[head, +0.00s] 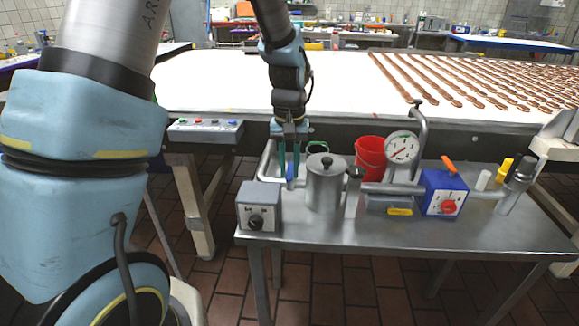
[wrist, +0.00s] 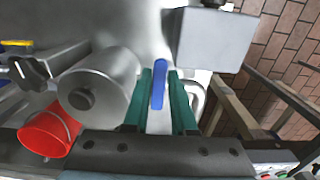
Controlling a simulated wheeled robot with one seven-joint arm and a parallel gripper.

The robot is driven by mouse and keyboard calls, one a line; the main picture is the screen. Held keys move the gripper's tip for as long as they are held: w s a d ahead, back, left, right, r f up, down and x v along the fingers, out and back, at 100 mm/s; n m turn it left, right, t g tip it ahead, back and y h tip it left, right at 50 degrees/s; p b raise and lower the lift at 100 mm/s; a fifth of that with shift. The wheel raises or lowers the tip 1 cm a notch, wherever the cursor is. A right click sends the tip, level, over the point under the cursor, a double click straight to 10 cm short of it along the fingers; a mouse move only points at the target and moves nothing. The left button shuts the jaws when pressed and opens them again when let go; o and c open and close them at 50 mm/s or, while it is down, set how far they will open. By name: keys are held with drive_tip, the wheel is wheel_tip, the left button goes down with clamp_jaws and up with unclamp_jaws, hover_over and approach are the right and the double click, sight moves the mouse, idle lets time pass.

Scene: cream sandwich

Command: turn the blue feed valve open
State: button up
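The blue feed valve handle (head: 290,174) is a small blue lever on the steel pipework, left of the lidded steel pot. In the wrist view the blue handle (wrist: 159,84) is a narrow upright bar. My gripper (head: 289,168) points down at it from above. Its two green fingers (wrist: 160,92) are apart, one on each side of the handle in the wrist view. The left finger looks very near the handle, and a gap shows on the right. I cannot tell whether either finger touches it. The valve body below the handle is mostly hidden.
The steel pot (head: 325,184) stands close on the right, and a grey control box (head: 259,207) stands in front on the left. A red bucket (head: 371,156), a dial gauge (head: 401,149) and a blue box (head: 437,193) with a red knob are farther right. A white conveyor (head: 230,85) runs behind.

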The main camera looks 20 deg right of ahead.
clamp_jaws()
drive_tip(key=shift+w+a+m, duration=0.1)
drive_tip(key=shift+a+m, duration=0.05)
drive_tip(key=shift+m, duration=0.15)
drive_tip(key=w+a+m+p, duration=0.2)
drive_tip(key=w+m+p, duration=0.3)
drive_tip(key=m, duration=1.2)
drive_tip(key=shift+w+p, duration=0.4)
drive_tip(key=shift+w, duration=0.2)
drive_tip(key=o, duration=0.5)
unclamp_jaws()
